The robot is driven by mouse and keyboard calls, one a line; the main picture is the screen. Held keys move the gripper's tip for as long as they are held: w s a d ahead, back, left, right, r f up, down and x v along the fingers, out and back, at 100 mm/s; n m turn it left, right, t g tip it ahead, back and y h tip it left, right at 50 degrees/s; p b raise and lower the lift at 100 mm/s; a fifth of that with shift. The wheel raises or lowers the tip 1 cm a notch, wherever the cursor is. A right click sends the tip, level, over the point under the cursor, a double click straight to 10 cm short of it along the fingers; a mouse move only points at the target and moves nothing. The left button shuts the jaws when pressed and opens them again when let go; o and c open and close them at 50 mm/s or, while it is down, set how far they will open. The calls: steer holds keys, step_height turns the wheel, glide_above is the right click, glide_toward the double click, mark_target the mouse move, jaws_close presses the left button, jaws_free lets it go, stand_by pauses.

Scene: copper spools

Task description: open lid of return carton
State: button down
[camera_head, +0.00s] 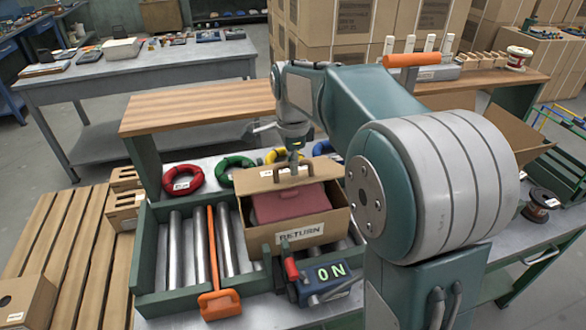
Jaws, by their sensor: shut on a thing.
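The return carton (262,238) is an open-topped cardboard box with a RETURN label on its front. It sits on the roller bed, and a dark red item (290,204) shows inside it. The carton's lid (255,182) stands raised along the rear side, with a brown handle (278,172) on it. My gripper (294,166) comes down from above and is shut on the lid's handle. The fingertips are small in view, so the exact contact is hard to see.
A wooden shelf (200,103) stands behind the carton. Red (183,180), green (232,164) and yellow coils lie between them. An orange-handled bar (219,303) lies left of the carton, and a blue ON box (328,284) sits in front. My arm hides the area right of the carton.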

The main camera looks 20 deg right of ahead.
steer(key=shift+w+r, duration=1)
steer(key=shift+w, duration=0.05)
jaws_free()
step_height(320, 180, up, 6)
steer(key=w, duration=0.2)
stand_by(0.9)
